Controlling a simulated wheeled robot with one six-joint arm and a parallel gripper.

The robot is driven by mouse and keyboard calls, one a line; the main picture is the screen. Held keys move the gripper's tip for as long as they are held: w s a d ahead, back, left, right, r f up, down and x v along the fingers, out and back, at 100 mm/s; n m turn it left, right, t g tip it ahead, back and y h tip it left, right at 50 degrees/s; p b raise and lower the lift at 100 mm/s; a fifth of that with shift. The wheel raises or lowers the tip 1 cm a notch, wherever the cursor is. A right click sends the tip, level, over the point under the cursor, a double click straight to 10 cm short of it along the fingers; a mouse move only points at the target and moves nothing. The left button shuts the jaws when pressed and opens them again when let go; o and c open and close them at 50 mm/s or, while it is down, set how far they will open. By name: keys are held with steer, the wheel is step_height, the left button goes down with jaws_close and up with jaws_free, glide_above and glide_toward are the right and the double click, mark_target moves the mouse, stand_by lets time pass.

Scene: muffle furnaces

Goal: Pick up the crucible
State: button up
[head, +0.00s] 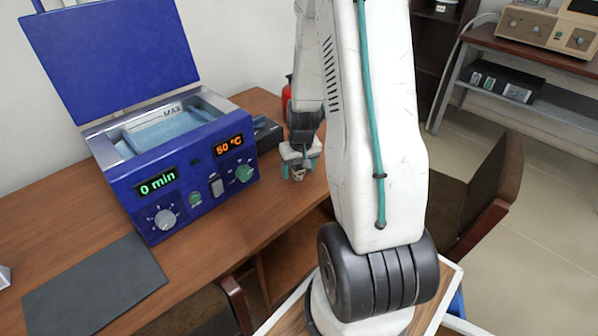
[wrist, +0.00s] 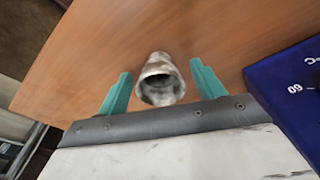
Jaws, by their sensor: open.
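The crucible (wrist: 159,80) is a small, stained grey-white cup on the brown wooden desk. In the wrist view it sits between the two green fingers of my gripper (wrist: 161,88), with a gap on each side. My gripper is open and not touching it.
A dark mat (head: 95,285) lies on the desk (head: 215,272). A red object (head: 287,95) stands behind my gripper. A chair (head: 475,190) is at right.

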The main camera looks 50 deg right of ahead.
steer(key=shift+f, duration=0.1)
steer(key=c, duration=1)
steer(key=shift+c, duration=0.2)
